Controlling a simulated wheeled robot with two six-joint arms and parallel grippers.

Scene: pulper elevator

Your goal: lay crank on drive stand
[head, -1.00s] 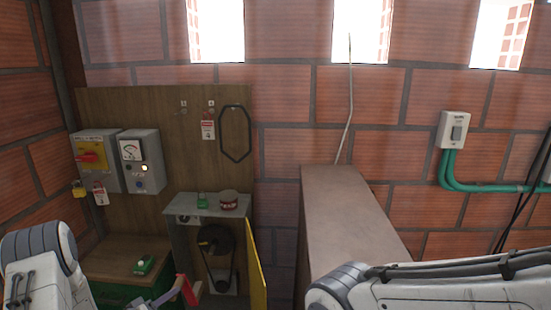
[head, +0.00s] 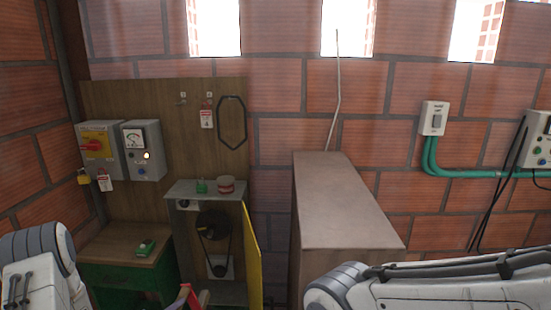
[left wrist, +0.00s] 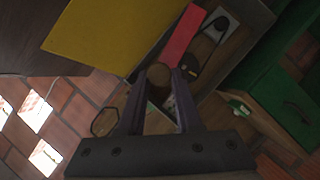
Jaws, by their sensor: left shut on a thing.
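My left gripper (left wrist: 159,78) is shut on the crank's round brown handle (left wrist: 158,88). The crank's red arm (left wrist: 183,36) extends beyond the fingers in the left wrist view. In the head view only a bit of the red arm (head: 184,296) shows at the bottom edge, in front of the grey cabinet. That open cabinet (head: 230,198), with a dark pulley and belt inside, appears to be the drive stand. The crank looks apart from it, though the distance is hard to tell. My right arm crosses the bottom right; its gripper is out of view.
A green bench (head: 125,280) stands left, a large brown box (head: 340,200) right. Its top is clear.

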